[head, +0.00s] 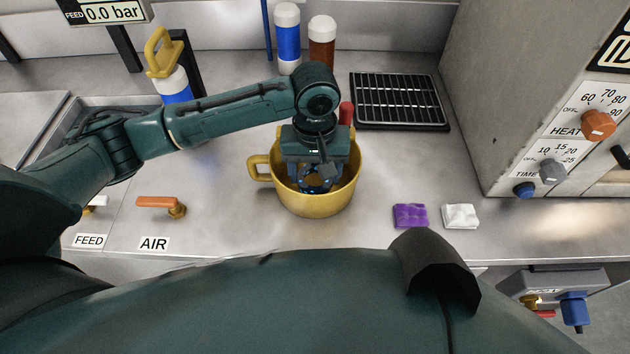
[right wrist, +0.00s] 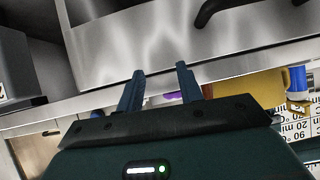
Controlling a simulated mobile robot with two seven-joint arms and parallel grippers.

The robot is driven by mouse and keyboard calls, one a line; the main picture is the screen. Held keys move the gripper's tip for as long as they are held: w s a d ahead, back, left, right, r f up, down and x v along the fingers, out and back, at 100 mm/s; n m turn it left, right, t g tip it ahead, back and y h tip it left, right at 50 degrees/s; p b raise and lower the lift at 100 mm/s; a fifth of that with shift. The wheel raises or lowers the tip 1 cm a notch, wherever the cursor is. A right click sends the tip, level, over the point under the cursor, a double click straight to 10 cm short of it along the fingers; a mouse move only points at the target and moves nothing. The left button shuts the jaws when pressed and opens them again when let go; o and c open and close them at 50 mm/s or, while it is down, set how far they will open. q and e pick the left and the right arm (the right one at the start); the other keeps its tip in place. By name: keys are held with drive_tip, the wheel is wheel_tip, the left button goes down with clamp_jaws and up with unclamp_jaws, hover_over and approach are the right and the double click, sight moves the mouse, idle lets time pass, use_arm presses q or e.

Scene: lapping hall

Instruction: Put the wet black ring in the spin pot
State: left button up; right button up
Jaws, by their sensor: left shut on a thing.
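A yellow pot (head: 318,206) with a loop handle on its left stands on the steel bench, the only pot in the head view. My left gripper (head: 318,178) points down into its mouth. It is shut on a dark ring, the black ring (head: 317,190), seen only in part between the fingers inside the rim. I cannot tell whether the ring touches the pot's bottom, or whether it is wet. In the right wrist view my right gripper (right wrist: 160,85) is open, with nothing between its fingers.
A black grid rack (head: 400,101) lies behind right of the pot. Purple (head: 410,216) and white (head: 460,216) pads lie front right. Blue (head: 288,45) and brown (head: 321,45) bottles stand behind. An orange AIR lever (head: 160,203) is left, a heater cabinet (head: 500,80) right.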

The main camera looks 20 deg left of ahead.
sight(315, 184)
use_arm(q)
wheel_tip(315, 184, down, 3)
drive_tip(key=shift+f, duration=0.4)
use_arm(e)
drive_tip(key=shift+w+a+r, duration=0.1)
drive_tip(key=shift+w+r, duration=0.1)
drive_tip(key=shift+w, duration=0.1)
drive_tip(key=shift+r, duration=0.1)
use_arm(q)
drive_tip(key=o, duration=1)
drive_tip(key=shift+f, duration=0.15)
